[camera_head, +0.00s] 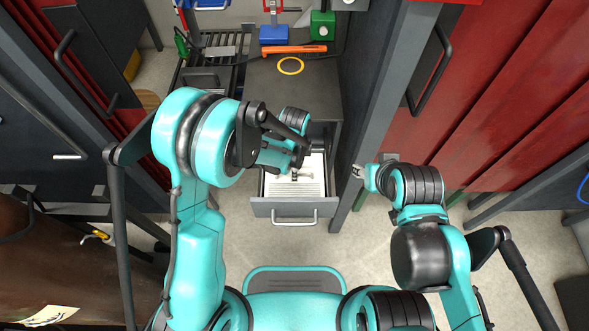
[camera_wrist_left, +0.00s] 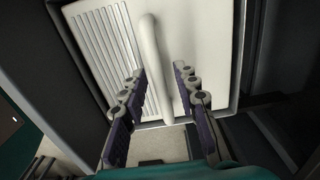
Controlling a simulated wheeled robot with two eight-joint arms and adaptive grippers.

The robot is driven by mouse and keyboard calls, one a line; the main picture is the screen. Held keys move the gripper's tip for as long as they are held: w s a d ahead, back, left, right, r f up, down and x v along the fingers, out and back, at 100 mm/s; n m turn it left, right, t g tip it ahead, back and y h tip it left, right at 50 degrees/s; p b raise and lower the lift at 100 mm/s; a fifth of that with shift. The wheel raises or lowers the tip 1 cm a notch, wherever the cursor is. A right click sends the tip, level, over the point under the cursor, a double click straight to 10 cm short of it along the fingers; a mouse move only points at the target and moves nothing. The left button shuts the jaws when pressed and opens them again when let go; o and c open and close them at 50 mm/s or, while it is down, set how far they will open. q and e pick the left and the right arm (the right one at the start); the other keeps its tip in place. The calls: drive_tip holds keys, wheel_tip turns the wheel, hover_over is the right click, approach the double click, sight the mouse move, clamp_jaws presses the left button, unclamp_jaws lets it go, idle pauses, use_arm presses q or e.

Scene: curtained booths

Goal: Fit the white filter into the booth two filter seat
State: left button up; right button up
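The white filter (camera_head: 312,188) lies in an open grey drawer (camera_head: 292,208) in the head view. In the left wrist view the filter (camera_wrist_left: 102,45) has a ribbed face at left, a plain face at right and a raised white handle bar (camera_wrist_left: 150,60). My left gripper (camera_wrist_left: 160,72) is open, with one finger on each side of the handle and gaps visible. In the head view the left gripper (camera_head: 297,172) is over the drawer, partly hidden by its arm. My right gripper (camera_head: 358,171) is empty beside the grey post; its finger opening is unclear. I cannot identify the filter seat.
A dark worktop (camera_head: 290,95) above the drawer holds a yellow ring (camera_head: 290,66), an orange-handled tool (camera_head: 292,49) and blue and green blocks. A grey post (camera_head: 376,110) and red curtain (camera_head: 500,90) stand at right. Clear floor lies before the drawer.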

use_arm(q)
drive_tip(key=shift+r+p, duration=0.3)
drive_tip(key=s+a+r+n+t+p, duration=0.1)
drive_tip(key=a+r+n+p, duration=0.15)
drive_tip(key=r, duration=0.65)
drive_tip(key=s+a+r+n+t+p, duration=0.1)
drive_tip(key=a+r+n+p, duration=0.2)
drive_tip(key=r, duration=0.7)
drive_tip(key=s+a+r+n+t+b, duration=0.1)
drive_tip(key=s+a+r+n+t, duration=0.4)
drive_tip(key=s+a+n, duration=0.5)
drive_tip(key=shift+a+r+n, duration=0.95)
drive_tip(key=shift+a+n, duration=0.2)
drive_tip(key=shift+n, duration=0.1)
